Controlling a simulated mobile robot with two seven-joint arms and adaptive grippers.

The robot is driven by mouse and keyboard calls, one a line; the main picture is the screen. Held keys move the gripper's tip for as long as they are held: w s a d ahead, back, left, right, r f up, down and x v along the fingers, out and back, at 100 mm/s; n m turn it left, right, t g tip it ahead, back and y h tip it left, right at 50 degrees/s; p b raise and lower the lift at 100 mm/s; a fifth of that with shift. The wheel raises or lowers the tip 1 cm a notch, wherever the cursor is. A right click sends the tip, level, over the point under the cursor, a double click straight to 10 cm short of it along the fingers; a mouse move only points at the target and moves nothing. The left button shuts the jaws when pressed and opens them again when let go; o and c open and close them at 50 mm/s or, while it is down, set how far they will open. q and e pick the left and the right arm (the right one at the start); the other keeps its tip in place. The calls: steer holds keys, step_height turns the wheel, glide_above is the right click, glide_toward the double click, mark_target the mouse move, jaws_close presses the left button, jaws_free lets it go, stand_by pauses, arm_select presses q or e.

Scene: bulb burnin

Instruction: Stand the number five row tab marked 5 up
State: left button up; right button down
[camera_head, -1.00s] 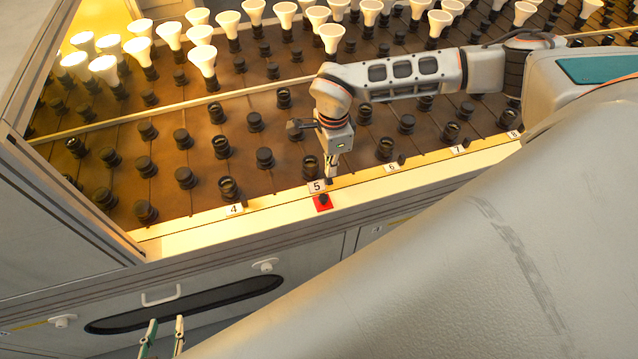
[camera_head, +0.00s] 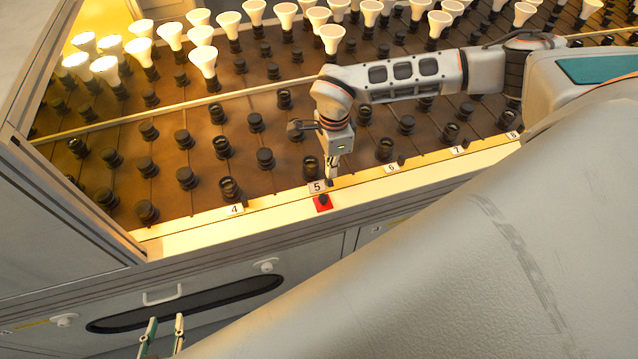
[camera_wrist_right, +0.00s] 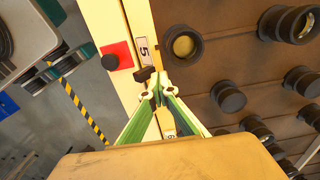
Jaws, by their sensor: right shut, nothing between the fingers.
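The number 5 label (camera_head: 317,187) sits on the pale front ledge, and it also shows in the right wrist view (camera_wrist_right: 143,48). Beside it is a small black row tab (camera_wrist_right: 145,73); I cannot tell whether it is upright or lying. My right gripper (camera_wrist_right: 158,91) is shut and empty, its green fingertips close to the tab; touching or apart is unclear. In the head view the right gripper (camera_head: 331,176) points down at the ledge beside the 5 and partly hides the tab. My left gripper (camera_head: 162,332) is open and empty, low in front of the cabinet.
A red square with a black knob (camera_head: 323,202) lies just in front of the 5. Labels 4 (camera_head: 234,209), 6 (camera_head: 391,168) and 7 (camera_head: 457,150) run along the ledge. Black sockets (camera_head: 228,188) stand behind it, with white bulbs (camera_head: 203,60) further back.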

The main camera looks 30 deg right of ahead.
steer(key=shift+s+a+r+p, duration=0.1)
steer(key=shift+s+p, duration=0.45)
steer(key=shift+p, duration=0.05)
stand_by(0.9)
steer(key=shift+w+r+p, duration=0.35)
steer(key=shift+r, duration=0.2)
steer(key=shift+w+r+p, duration=0.3)
steer(key=shift+w+r, duration=0.05)
steer(key=shift+r, duration=0.2)
step_height(320, 180, up, 6)
steer(key=p, duration=0.3)
steer(key=shift+p, duration=0.3)
